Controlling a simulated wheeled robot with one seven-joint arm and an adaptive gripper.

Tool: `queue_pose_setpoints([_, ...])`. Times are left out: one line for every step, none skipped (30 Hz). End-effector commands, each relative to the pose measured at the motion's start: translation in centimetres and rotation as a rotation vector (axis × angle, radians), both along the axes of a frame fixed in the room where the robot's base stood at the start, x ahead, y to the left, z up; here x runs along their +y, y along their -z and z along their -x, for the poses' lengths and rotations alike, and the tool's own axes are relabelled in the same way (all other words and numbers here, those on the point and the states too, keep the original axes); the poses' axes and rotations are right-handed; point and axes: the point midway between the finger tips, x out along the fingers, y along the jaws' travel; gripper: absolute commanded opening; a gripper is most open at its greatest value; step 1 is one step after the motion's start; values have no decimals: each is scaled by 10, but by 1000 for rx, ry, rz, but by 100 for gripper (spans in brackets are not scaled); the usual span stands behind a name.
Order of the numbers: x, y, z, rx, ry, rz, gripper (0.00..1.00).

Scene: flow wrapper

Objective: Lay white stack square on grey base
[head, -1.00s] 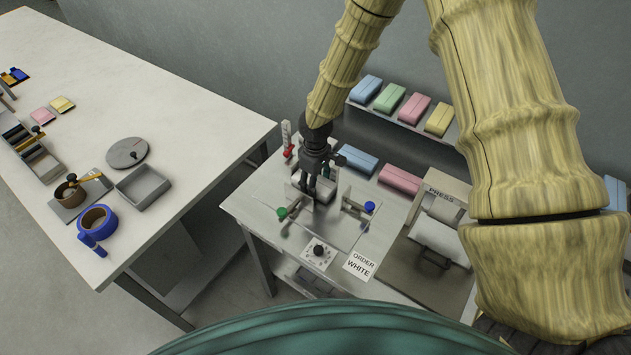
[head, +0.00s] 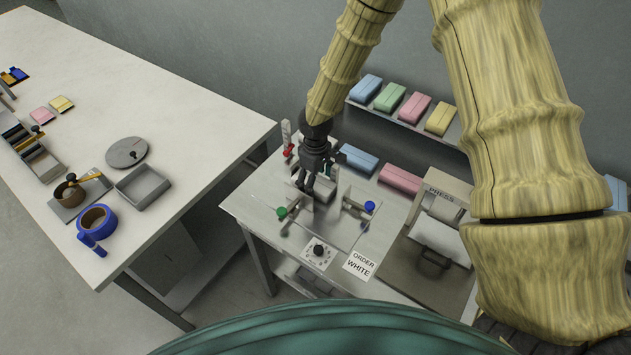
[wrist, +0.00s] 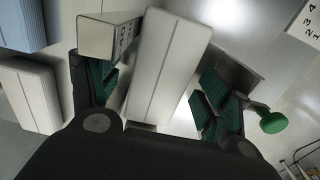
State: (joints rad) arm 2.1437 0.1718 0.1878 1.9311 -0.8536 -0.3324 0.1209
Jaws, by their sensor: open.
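A long white stack (wrist: 168,65) with a lengthwise seam lies between my fingers in the wrist view. My gripper (wrist: 155,105) is open, with a green-padded finger on each side of the stack. A gap shows along the right side. The gripper (head: 306,192) is low over the grey base (head: 332,232) in the head view, where it hides most of the stack. I cannot tell whether the stack lies exactly square.
A green knob (head: 281,212) and a blue knob (head: 369,207) stand on the fixture. A dial (head: 318,251) and an order card reading WHITE (head: 359,266) are in front. The press (head: 440,225) is at right. Blue (head: 357,160) and pink (head: 400,178) stacks lie behind.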

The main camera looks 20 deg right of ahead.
Motion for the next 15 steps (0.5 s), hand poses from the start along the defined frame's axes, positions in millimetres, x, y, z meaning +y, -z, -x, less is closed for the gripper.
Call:
queue_pose_setpoints([0, -7, -1, -2, 0, 0, 78])
queue_pose_setpoints([0, -10, 0, -2, 0, -1, 78])
queue_pose_setpoints([0, -17, 0, -1, 2, 0, 78])
queue_pose_setpoints([0, -21, -1, -2, 2, 0, 78])
queue_pose_setpoints([0, -26, -1, -2, 2, 0, 78])
queue_pose_setpoints([-1, -33, -1, -3, 1, -1, 78])
queue_pose_setpoints([-1, -38, -1, -3, 1, -1, 78])
queue_pose_setpoints([-1, -43, -1, -2, 2, 0, 78])
queue_pose_setpoints([-1, -49, 0, -2, 3, -1, 78])
queue_pose_setpoints([0, -54, 0, -2, 2, -1, 78])
queue_pose_setpoints([0, -59, -1, -3, 1, -1, 78])
queue_pose_setpoints([0, -65, -1, -2, 1, 0, 78])
queue_pose_setpoints([0, -70, -1, -2, 1, 0, 78])
queue_pose_setpoints([0, -75, -1, -2, 2, 0, 78])
queue_pose_setpoints([0, -80, -1, -2, 2, -1, 78])
